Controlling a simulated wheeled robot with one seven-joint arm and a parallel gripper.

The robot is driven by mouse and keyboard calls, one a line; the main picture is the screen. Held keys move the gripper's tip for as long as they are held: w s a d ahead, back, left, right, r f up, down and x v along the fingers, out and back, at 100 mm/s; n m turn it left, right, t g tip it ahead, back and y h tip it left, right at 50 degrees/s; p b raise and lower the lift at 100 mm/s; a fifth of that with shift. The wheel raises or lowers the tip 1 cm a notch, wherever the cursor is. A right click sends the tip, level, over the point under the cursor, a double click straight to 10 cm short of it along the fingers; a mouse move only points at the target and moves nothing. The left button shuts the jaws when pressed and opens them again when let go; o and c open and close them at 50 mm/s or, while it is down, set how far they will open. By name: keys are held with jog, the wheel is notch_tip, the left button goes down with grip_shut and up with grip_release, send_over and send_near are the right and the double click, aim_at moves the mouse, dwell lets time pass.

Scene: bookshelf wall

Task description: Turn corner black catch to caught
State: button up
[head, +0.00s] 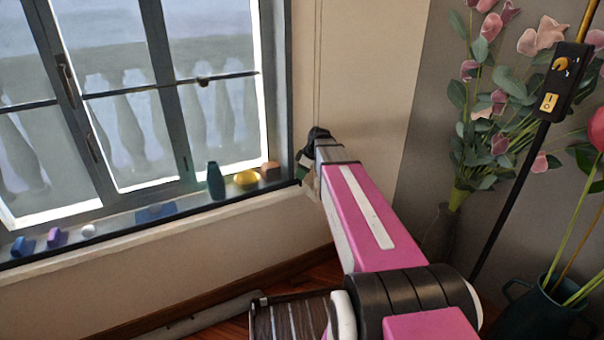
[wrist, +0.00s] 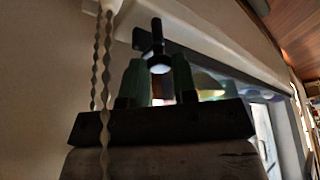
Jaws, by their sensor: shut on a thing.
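My gripper (head: 304,171) is at the right end of the window sill, beside the window's lower right corner. In the wrist view its two green fingers (wrist: 160,72) are closed around the lower part of a black catch (wrist: 157,38). The catch is a small dark lever with a pale round part between the fingers. Its upper part sticks out past the fingertips. In the head view the catch is hidden behind my gripper. The picture is too dark to tell how far the catch is turned.
On the sill (head: 110,225) stand a teal bottle (head: 216,181), a yellow bowl (head: 246,178), an orange block (head: 270,171) and several small items. Twisted cords (wrist: 101,60) hang close beside my gripper. Pink flowers (head: 540,38) and a black control box (head: 565,82) are at right.

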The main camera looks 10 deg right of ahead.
jog(key=o, duration=0.9)
jog(key=v, duration=1)
jog(key=shift+r, duration=0.4)
jog(key=shift+s, duration=0.1)
jog(key=s+a+f+m+g+h, duration=0.1)
jog(key=s+f+m+h, duration=0.1)
jog(key=s+f+m, duration=0.4)
jog(key=s+a+f+m+g+h, duration=0.1)
jog(key=s+f+m, duration=0.5)
jog(key=s+f, duration=0.8)
jog(key=shift+s+a+f+m+h, duration=0.15)
jog(key=shift+a+f+m+h, duration=0.35)
jog(key=shift+a+f, duration=0.4)
